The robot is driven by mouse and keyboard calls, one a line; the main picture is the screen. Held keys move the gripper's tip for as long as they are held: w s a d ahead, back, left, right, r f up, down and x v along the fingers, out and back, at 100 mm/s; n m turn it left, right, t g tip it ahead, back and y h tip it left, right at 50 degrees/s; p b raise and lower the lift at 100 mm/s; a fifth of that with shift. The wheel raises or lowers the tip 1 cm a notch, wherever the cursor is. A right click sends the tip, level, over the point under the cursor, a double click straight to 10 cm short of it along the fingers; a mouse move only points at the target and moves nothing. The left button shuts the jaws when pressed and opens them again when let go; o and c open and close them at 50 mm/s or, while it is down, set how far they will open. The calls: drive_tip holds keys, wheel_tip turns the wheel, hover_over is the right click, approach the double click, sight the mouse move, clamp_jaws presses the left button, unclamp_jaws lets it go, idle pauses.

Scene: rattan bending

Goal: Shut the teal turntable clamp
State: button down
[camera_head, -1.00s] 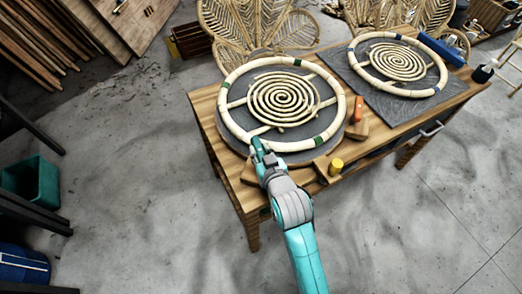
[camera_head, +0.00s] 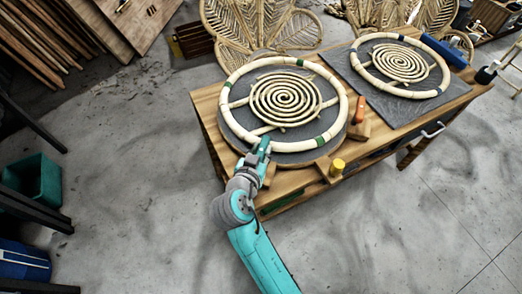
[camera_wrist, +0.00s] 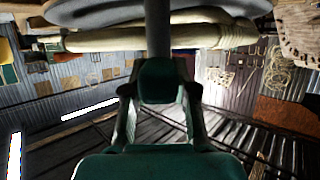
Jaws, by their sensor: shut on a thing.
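The turntable (camera_head: 226,128) is a round grey disc on the wooden bench, carrying a rattan ring with green bands and a coiled rattan spiral. The teal clamp (camera_head: 264,144) is at the disc's near edge, by the ring. My gripper (camera_head: 251,160) reaches it from the front. In the wrist view, the fingers of my gripper (camera_wrist: 162,104) are on both sides of the clamp's teal block (camera_wrist: 160,78). A dark upright part rises from the block towards a pale rattan pole (camera_wrist: 90,40). The clamp's contact with the ring is hidden.
An orange-handled part (camera_head: 360,108) and a yellow-topped part (camera_head: 337,167) stand near the turntable's right side. A second rattan ring (camera_head: 358,68) lies on a grey mat at the right. Open floor lies in front of the bench.

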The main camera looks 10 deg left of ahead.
drive_tip(key=shift+f, duration=0.15)
idle(0.4)
drive_tip(key=c, duration=0.9)
unclamp_jaws()
drive_tip(key=v, duration=1.2)
drive_tip(key=shift+w+a, duration=0.1)
